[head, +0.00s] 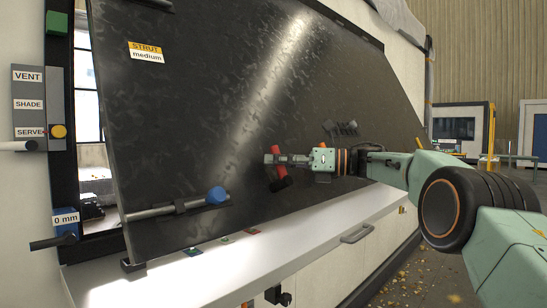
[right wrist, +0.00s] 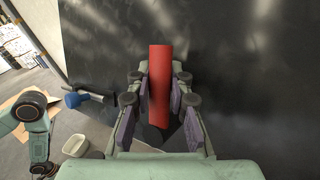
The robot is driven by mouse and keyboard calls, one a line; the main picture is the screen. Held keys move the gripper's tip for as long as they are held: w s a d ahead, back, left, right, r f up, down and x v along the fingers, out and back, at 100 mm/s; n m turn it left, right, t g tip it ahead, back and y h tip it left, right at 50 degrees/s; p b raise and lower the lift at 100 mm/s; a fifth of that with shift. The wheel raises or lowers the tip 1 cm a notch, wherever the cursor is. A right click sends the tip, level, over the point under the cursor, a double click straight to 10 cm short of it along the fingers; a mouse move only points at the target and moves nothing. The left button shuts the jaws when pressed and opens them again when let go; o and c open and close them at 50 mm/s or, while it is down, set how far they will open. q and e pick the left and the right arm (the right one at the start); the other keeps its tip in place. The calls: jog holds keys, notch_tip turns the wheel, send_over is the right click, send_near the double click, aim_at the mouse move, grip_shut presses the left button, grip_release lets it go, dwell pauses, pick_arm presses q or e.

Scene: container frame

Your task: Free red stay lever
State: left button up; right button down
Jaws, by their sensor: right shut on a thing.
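The red stay lever (head: 277,176) sits on the lower part of the large dark panel, tilted, with a black end at its lower right. In the right wrist view the red lever (right wrist: 160,85) stands upright in the picture as a smooth red bar between the fingers. My right gripper (head: 272,159) reaches in from the right and is shut on the lever, one finger on each side in the right wrist view (right wrist: 160,98). The gripper hides part of the lever in the head view. My left gripper is not in view.
The dark panel (head: 230,90) leans over a white ledge (head: 300,235). A strut with a blue knob (head: 216,195) lies along its lower left. Left are VENT, SHADE and SERVE labels (head: 28,104) and a 0 mm tag (head: 65,218). A pale bin (right wrist: 75,145) is on the floor.

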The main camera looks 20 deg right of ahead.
jog(key=shift+s+a+f, duration=0.1)
jog(key=shift+a+f, duration=0.15)
jog(key=shift+f, duration=0.2)
jog(key=shift+n, duration=0.3)
jog(key=c, duration=1.7)
grip_release()
jog(key=shift+o, duration=1.1)
jog(key=shift+s+d+r, duration=0.1)
jog(key=shift+r, duration=0.2)
jog(key=shift+d, duration=0.1)
jog(key=shift+d, duration=0.25)
jog(key=v, duration=1.1)
